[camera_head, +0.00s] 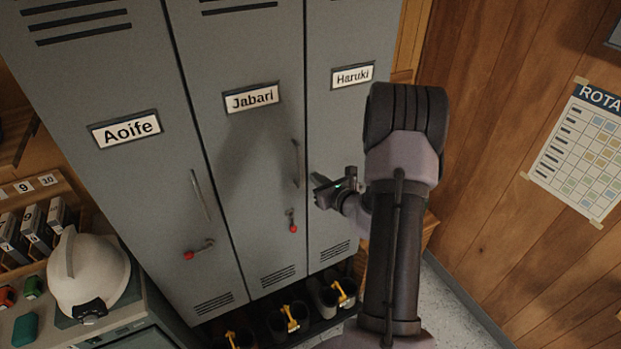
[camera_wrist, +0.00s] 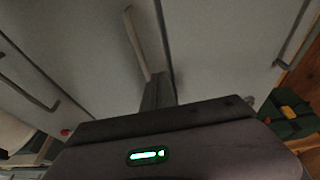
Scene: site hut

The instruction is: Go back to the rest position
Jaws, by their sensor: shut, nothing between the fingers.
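My gripper (camera_head: 319,188) is in front of the grey lockers, near the handle side of the middle locker labelled Jabari (camera_head: 245,135) and the right locker labelled Haruki (camera_head: 345,110). Its fingers are shut with nothing between them. In the wrist view the shut fingers (camera_wrist: 157,90) point up toward the locker fronts, near a long bar handle (camera_wrist: 137,45). I cannot tell whether they touch the handle. My arm hides part of the Haruki locker, including its handle in the head view.
The left locker, Aoife (camera_head: 115,165), and its neighbours look shut. Boots (camera_head: 290,318) stand on a low shelf under the lockers. A white helmet (camera_head: 90,270) sits on the left counter. A rota sheet (camera_head: 585,150) hangs on the right wooden wall.

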